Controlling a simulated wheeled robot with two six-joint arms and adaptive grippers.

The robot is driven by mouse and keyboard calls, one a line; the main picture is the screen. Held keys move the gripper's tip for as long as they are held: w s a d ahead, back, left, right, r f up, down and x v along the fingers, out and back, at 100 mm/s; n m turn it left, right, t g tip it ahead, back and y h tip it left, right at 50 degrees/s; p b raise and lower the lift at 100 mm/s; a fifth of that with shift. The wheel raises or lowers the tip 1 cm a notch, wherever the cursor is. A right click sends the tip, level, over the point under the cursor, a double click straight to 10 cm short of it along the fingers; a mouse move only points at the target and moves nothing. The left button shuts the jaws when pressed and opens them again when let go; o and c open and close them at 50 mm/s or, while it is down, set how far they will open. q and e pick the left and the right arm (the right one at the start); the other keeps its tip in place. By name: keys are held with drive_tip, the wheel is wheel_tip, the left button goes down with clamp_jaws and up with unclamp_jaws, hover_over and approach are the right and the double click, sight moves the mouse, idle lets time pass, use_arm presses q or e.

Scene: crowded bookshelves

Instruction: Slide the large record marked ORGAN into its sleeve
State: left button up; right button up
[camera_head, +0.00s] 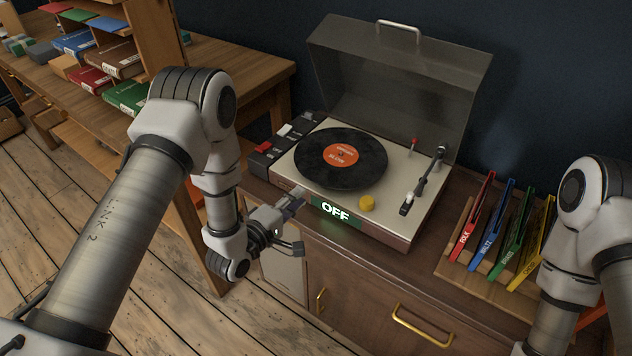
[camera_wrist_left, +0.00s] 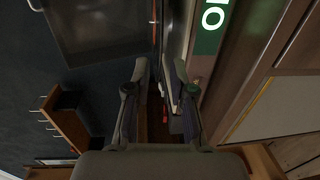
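A large black record (camera_head: 311,166) with an orange label lies flat on the turntable (camera_head: 408,185); I cannot read its label surely. Red (camera_head: 474,215), blue (camera_head: 493,222), green (camera_head: 514,229) and yellow (camera_head: 533,245) sleeves lean in a wooden rack (camera_head: 448,265) on the right; their small spine words are hard to read. My left gripper (camera_head: 300,221) is open and empty, in front of the player's left front corner, apart from the record. Its two fingers stand apart in the left wrist view (camera_wrist_left: 160,72). My right arm enters at the right; its gripper is out of the picture.
The turntable's clear lid (camera_head: 395,95) stands open, and a green sign (camera_head: 335,211) reads OFF. The tonearm (camera_head: 425,180) rests right of the record. The cabinet (camera_head: 365,300) has brass handles. A wooden desk (camera_head: 225,60) with books is at left.

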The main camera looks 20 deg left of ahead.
sight(314, 182)
use_arm(q)
drive_tip(key=b+x, duration=0.1)
drive_tip(key=x, duration=0.6)
drive_tip(key=shift+a+f, duration=0.1)
drive_tip(key=shift+a, duration=0.05)
drive_tip(key=shift+c, duration=0.2)
clamp_jaws()
drive_tip(key=shift+r, duration=0.5)
drive_tip(key=shift+r+p, duration=0.45)
drive_tip(key=shift+p, duration=0.1)
